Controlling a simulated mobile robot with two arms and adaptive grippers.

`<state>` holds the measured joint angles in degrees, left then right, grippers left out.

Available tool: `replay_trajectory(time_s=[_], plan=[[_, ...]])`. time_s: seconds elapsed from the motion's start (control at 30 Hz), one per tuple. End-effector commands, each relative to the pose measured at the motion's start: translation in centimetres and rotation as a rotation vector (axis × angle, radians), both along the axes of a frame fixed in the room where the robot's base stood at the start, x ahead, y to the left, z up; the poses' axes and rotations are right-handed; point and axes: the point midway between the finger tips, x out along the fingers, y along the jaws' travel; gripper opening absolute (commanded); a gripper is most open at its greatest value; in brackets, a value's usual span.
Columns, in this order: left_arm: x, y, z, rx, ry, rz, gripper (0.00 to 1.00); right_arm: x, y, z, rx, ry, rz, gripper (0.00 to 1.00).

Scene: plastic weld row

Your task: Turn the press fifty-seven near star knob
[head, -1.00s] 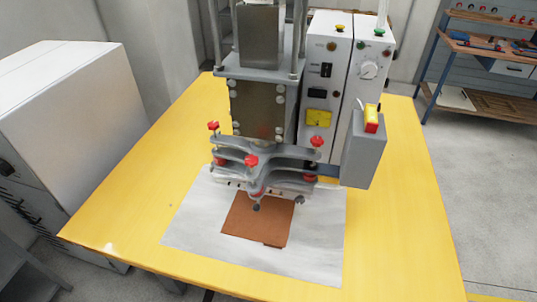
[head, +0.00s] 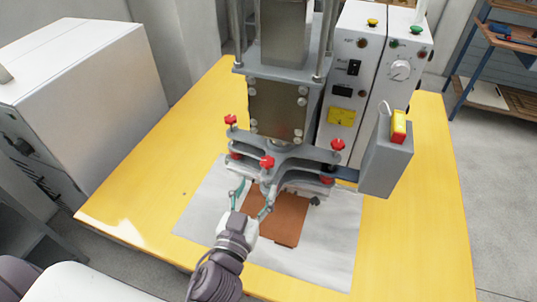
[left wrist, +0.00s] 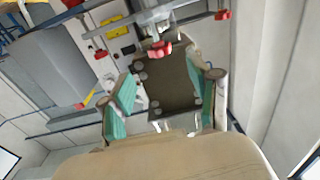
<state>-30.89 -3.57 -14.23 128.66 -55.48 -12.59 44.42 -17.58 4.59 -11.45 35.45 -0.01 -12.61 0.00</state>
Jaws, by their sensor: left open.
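The press (head: 285,100) stands on the yellow table with a grey clamp plate carrying several red star knobs. The near red star knob (head: 267,162) is at the plate's front middle. Another red knob (head: 231,120) is at its left and another (head: 338,144) at its right. My left gripper (head: 256,187) is open, with its two green-padded fingers in front of and below the near knob, apart from it. In the left wrist view a red knob (left wrist: 160,48) shows beyond and between the open fingertips (left wrist: 168,78). My right gripper is not in view.
A brown sheet (head: 277,218) lies on a white sheet (head: 325,260) under the press. A grey control box with a yellow and red switch (head: 399,125) sticks out at the right. A white cabinet (head: 80,100) stands left of the yellow table (head: 425,220).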

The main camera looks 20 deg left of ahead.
Motion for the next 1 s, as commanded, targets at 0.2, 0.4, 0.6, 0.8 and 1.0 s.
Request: replay_trajectory(time_s=[0.2, 0.4, 0.6, 0.8, 1.0], plan=[[4.9, 0.0, 0.5, 0.003, -0.001, 0.000, 0.62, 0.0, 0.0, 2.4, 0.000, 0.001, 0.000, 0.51], [7.8, 0.0, 0.2, 0.002, 0.000, 0.001, 0.62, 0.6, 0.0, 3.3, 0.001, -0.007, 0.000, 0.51], [9.1, 0.1, 0.1, 0.001, 0.001, 0.001, 0.62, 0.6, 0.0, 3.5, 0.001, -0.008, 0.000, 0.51], [9.1, 0.0, 0.0, 0.000, 0.001, 0.001, 0.62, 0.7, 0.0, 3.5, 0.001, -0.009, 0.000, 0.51], [9.1, 0.0, 0.0, 0.001, 0.001, 0.001, 0.40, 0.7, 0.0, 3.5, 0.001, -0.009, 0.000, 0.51]])
